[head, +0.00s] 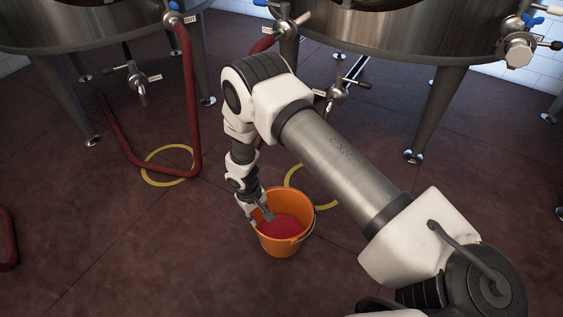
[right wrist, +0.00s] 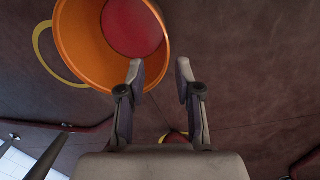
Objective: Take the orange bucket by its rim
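The orange bucket (head: 281,243) stands upright on the dark red floor with red content (head: 284,227) inside. In the right wrist view the bucket (right wrist: 76,40) fills the upper left. My right gripper (head: 260,215) reaches down at the bucket's left rim, with one finger over the inside and the other by the outside. In the right wrist view the fingers of this gripper (right wrist: 159,75) are apart, with the rim's edge showing between them. I cannot tell whether either finger touches the wall. My left gripper is not in view.
Steel tanks (head: 395,35) on legs stand behind. A red hose (head: 190,100) runs down to the floor by a yellow ring (head: 168,165). Another yellow ring (head: 325,197) lies partly behind the bucket.

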